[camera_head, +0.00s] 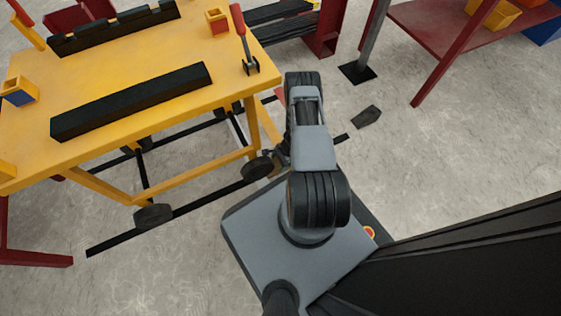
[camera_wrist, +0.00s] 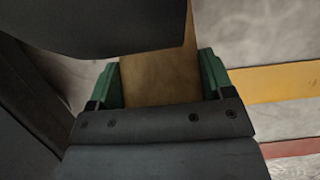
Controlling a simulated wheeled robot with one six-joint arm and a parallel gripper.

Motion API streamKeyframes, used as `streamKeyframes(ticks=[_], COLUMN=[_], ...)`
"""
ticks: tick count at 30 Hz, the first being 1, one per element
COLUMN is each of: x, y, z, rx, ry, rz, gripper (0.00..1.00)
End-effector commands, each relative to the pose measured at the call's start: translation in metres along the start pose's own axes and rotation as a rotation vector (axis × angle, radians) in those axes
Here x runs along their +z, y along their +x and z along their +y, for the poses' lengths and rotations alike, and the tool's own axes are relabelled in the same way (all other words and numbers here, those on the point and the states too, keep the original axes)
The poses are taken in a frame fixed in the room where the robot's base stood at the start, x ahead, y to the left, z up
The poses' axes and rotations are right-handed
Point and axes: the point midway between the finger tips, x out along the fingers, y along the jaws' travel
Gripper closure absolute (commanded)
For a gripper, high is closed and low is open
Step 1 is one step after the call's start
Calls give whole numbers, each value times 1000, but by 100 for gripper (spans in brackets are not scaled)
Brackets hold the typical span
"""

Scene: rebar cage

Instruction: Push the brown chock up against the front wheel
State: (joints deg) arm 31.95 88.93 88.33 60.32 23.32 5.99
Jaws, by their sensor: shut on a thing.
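The brown chock (camera_wrist: 158,78) sits between the green-padded fingers of my gripper (camera_wrist: 160,88) in the wrist view, and the gripper is shut on it. A large dark rounded shape (camera_wrist: 100,25) covers the chock's upper part; it looks like a wheel, but I cannot tell whether it touches the chock. In the head view, a black wheel (camera_head: 257,169) stands under the near right corner of the yellow cart (camera_head: 235,97), just left of my arm. Another black wheel (camera_head: 152,216) is farther left. My arm hides most of the gripper and the chock in the head view.
A black bar (camera_head: 118,236) runs low along the cart's side on the floor. A dark wedge (camera_head: 367,117) lies on the floor right of my arm. A dark red table (camera_head: 445,35) stands at upper right. The floor between is mostly clear.

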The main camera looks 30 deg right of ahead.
Motion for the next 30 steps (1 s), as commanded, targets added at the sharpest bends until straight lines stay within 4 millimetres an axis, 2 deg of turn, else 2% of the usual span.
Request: streamKeyframes(ticks=[6, 7, 14, 23, 26, 30], x=[5, 6, 2, 1, 2, 3], y=[2, 2, 1, -3, -14, -41], z=[1, 1, 1, 1, 1, 0], rx=[7, 7, 3, 1, 1, 1], ry=[-3, -4, 2, 3, 2, 2], rz=[-13, -14, -10, -7, -7, -7], gripper=[59, 24, 2, 0, 0, 0])
